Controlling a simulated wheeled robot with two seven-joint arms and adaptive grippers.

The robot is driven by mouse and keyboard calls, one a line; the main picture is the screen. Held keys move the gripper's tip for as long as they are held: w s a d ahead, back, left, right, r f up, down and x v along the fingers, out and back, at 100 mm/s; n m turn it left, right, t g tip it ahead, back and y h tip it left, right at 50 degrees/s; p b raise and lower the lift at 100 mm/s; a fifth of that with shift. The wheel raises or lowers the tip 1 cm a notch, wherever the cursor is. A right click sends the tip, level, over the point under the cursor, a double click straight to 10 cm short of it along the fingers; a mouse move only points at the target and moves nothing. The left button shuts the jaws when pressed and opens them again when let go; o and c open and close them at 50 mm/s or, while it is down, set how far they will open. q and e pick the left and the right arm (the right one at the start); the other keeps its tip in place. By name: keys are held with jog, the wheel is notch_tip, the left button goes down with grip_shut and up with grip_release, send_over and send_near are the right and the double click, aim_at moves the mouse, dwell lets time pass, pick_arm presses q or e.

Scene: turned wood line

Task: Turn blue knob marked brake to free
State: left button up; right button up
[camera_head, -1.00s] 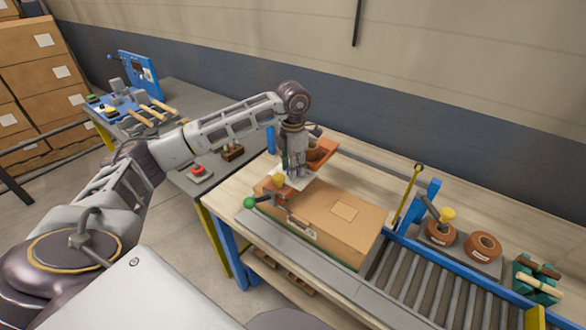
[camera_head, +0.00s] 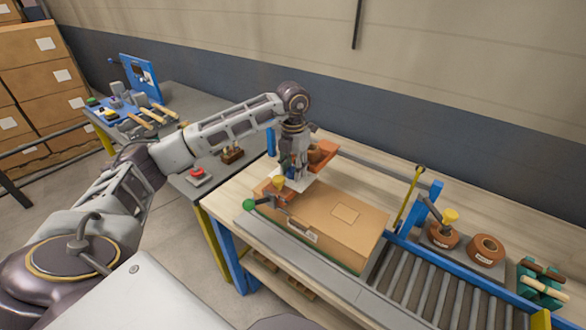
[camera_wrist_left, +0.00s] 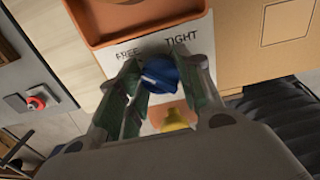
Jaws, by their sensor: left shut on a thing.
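The blue knob (camera_wrist_left: 158,75) shows in the left wrist view on a white plate (camera_wrist_left: 112,66) lettered FREE on the left and TIGHT on the right. My left gripper (camera_wrist_left: 155,82) is shut on the knob, one green-padded finger on each side. The knob's pointer direction is hard to tell. In the head view, my left gripper (camera_head: 292,178) reaches down to the white plate beside the cardboard box, and it hides the knob there. My right gripper is not in view.
The cardboard box (camera_head: 335,222) lies on the bench beside the plate. A red button (camera_head: 197,172) is on the grey table. Rollers (camera_head: 430,285) run at right.

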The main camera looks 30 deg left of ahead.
aim_at(293, 168)
pick_arm(q)
jog(key=shift+r, duration=0.1)
jog(key=o, duration=0.8)
jog(key=shift+r, duration=6)
jog(key=shift+f, duration=0.1)
